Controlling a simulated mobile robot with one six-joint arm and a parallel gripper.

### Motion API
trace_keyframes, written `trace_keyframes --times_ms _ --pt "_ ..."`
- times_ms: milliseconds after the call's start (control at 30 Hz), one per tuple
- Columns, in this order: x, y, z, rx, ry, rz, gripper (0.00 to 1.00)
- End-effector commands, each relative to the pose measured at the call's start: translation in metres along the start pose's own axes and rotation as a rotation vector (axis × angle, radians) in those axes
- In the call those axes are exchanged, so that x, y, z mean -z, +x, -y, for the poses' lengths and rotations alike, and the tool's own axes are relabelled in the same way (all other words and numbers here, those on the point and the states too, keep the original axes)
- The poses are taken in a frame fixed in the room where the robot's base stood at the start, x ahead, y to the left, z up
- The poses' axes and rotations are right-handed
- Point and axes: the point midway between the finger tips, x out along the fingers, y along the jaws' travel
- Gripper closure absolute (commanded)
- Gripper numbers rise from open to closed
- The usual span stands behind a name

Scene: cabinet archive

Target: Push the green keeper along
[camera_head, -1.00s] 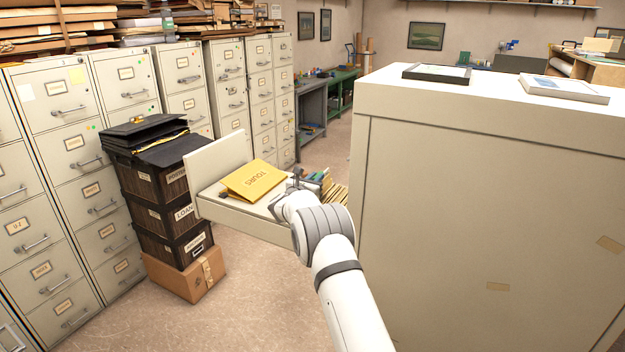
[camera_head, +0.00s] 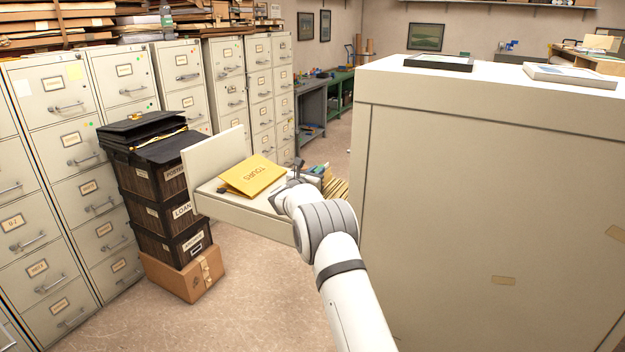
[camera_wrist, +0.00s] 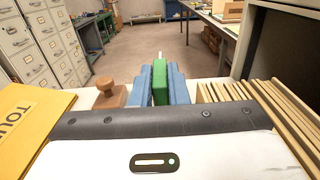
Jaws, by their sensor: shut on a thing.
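The green keeper (camera_wrist: 160,88) stands upright in the middle of the wrist view. The blue fingers of my gripper (camera_wrist: 161,75) are shut on it, one at each side. In the head view my gripper (camera_head: 290,184) is over the far right part of the open drawer (camera_head: 250,214), and the keeper is hidden or too small to make out there. A brown wooden block with a knob (camera_wrist: 109,93) stands just left of the fingers. The keeper's lower end is hidden behind my wrist.
A yellow TOURS folder (camera_head: 252,176) lies in the drawer, left of my gripper. Upright tan folders (camera_wrist: 262,105) stand close on the right. The large cabinet (camera_head: 480,200) is right of my arm. Stacked boxes (camera_head: 160,200) stand left of the drawer; open floor lies beyond.

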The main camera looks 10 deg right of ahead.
Motion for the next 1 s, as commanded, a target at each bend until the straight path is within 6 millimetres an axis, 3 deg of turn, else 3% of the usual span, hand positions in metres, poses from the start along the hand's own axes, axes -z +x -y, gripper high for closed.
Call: trace_keyframes --times_ms 400,433,667,1000 --pt "-0.0043 0.0012 0.0006 -0.003 0.001 0.006 1.00" --pt "-0.0045 0.0012 0.0006 -0.003 0.001 0.006 0.83" --pt "-0.0028 0.0012 0.0012 -0.001 0.001 0.004 0.65" --pt "-0.0010 -0.0044 0.0008 -0.002 0.000 0.002 0.64"
